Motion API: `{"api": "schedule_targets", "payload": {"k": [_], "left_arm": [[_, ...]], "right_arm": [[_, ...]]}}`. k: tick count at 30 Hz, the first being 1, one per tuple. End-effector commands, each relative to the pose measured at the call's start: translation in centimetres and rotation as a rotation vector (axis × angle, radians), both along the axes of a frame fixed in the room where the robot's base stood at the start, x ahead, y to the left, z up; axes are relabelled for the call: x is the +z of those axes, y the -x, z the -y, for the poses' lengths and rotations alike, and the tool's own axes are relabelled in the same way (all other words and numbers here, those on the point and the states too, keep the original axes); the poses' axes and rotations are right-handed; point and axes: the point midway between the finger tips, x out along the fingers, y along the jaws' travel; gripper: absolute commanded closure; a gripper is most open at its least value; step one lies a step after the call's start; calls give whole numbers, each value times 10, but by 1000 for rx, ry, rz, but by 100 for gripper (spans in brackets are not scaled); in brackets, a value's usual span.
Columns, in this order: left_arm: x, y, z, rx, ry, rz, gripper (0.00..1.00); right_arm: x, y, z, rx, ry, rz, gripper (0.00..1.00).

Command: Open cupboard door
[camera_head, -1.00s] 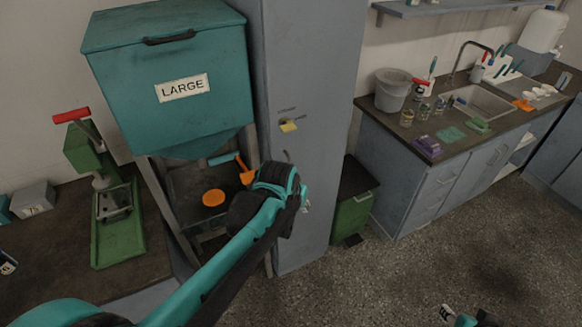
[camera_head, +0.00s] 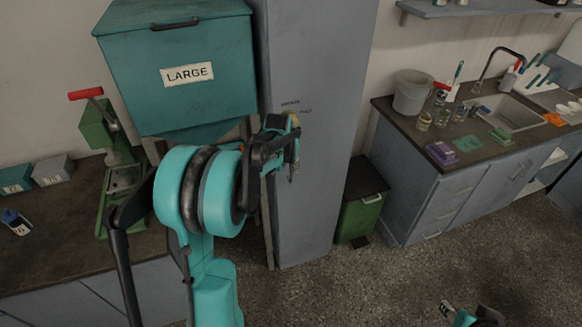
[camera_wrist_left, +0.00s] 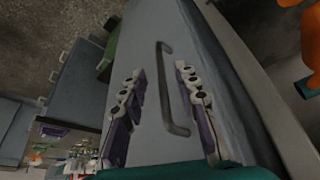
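The tall grey cupboard (camera_head: 318,205) stands in the middle of the head view, and its door looks shut. Its bar handle (camera_wrist_left: 166,92) shows in the left wrist view, on the grey door. My left gripper (camera_head: 293,158) is in front of the cupboard and covers most of the handle in the head view. In the left wrist view the fingers of this gripper (camera_wrist_left: 160,112) are apart, with the handle in the gap between them; I see no finger touching it. My right gripper (camera_head: 450,309) is low at the bottom edge, small, its opening unclear.
A teal bin marked LARGE (camera_head: 185,85) stands left of the cupboard, with a green press (camera_head: 101,130) beside it. A green waste bin (camera_head: 360,212) stands close to the cupboard's right side. A sink counter (camera_head: 440,195) is farther right. The floor in front is clear.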

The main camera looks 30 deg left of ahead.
Motion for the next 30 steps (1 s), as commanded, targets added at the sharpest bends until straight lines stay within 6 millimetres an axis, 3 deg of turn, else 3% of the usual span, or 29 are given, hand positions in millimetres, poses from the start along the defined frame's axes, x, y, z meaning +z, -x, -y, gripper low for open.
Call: {"api": "schedule_targets", "payload": {"k": [4, 10, 20, 24, 30], "left_arm": [[-6, -25, -7, -1, 0, 0, 69], [-25, -31, -8, -1, 0, 0, 69], [-27, -32, -9, -1, 0, 0, 69], [-27, -32, -9, -1, 0, 0, 100], [-27, -32, -8, -1, 0, 0, 100]], "right_arm": [[-8, 0, 0, 0, 0, 0, 60], [-13, 0, 0, 0, 0, 0, 60], [-13, 0, 0, 0, 0, 0, 60], [-13, 0, 0, 0, 0, 0, 60], [-13, 0, 0, 0, 0, 0, 60]]}}
